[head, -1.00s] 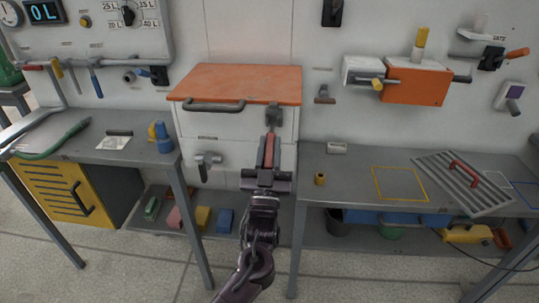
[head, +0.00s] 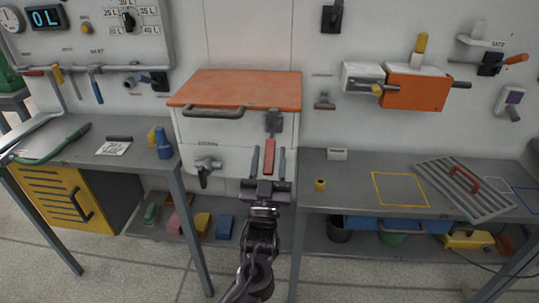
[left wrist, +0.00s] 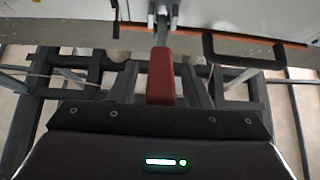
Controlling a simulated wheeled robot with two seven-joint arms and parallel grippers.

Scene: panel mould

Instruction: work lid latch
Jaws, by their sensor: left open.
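The orange lid (head: 240,88) lies down on top of the white box (head: 235,128), with a dark bar handle (head: 213,113) on its front. The latch has a dark bracket (head: 273,121) at the lid's right front and a red grip (head: 269,156) hanging below it. My left gripper (head: 268,165) is open in front of the box, one finger on each side of the red grip. In the left wrist view the red grip (left wrist: 160,78) stands between the spread fingers, apparently clear of both. My right gripper does not show.
A tap (head: 207,165) sticks out of the box front, left of my gripper. Grey benches stand on both sides; the right bench (head: 345,185) holds a small yellow cup (head: 320,185) and a grating (head: 465,188). A low shelf holds blocks.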

